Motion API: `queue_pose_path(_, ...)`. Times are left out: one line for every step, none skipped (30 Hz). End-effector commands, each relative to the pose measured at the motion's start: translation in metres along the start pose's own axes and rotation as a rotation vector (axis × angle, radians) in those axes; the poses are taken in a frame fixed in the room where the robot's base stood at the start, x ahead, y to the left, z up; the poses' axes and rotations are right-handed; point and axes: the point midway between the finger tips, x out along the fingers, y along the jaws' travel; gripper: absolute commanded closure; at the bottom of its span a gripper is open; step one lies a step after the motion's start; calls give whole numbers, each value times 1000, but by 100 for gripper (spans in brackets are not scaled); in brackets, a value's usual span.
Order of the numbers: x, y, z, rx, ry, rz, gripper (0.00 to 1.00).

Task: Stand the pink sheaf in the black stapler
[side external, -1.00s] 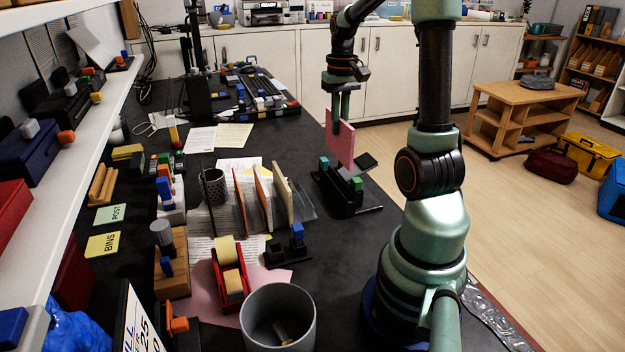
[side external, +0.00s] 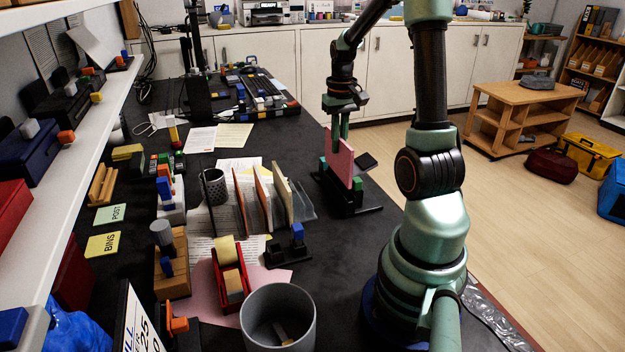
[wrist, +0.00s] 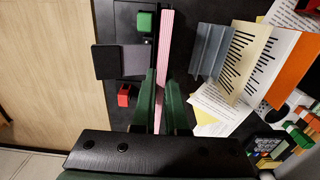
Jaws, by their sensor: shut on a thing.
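The pink sheaf (side external: 342,161) is an upright flat slab in the side view. My gripper (side external: 341,138) is shut on its upper part from above. The black stapler (side external: 348,205) stands on the dark desk with green blocks at its ends. The sheaf's lower edge is down at the stapler, between the green blocks. I cannot tell whether it rests on the bottom. In the wrist view the pink sheaf (wrist: 166,38) shows edge-on between the fingers of my gripper (wrist: 163,92), beside one green block (wrist: 146,22).
A file rack (side external: 282,195) with paper dividers stands left of the stapler. A black holder with a blue block (side external: 297,232), a red tape holder (side external: 229,270) and a grey bin (side external: 278,318) are nearer the camera.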

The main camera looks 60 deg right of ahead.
Motion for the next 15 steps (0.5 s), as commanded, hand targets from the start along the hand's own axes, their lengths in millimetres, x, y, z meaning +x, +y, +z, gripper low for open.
queue_pose_path(3,0,0,0,-1,0,100)
queue_pose_path(4,0,0,0,-2,0,100)
queue_pose_path(5,0,0,0,-2,0,100)
queue_pose_path(6,0,0,0,-2,0,100)
queue_pose_path(6,0,0,0,-2,0,100)
queue_pose_path(7,0,0,0,-1,0,100)
queue_pose_path(7,0,0,0,-1,0,100)
queue_pose_path(7,0,0,0,-1,0,100)
queue_pose_path(7,0,0,0,0,0,100)
queue_pose_path(7,0,0,0,0,0,100)
queue_pose_path(7,0,0,0,0,0,100)
queue_pose_path(7,0,0,0,0,0,100)
queue_pose_path(7,0,0,0,0,0,100)
queue_pose_path(7,0,0,0,0,0,100)
queue_pose_path(7,0,0,0,0,0,100)
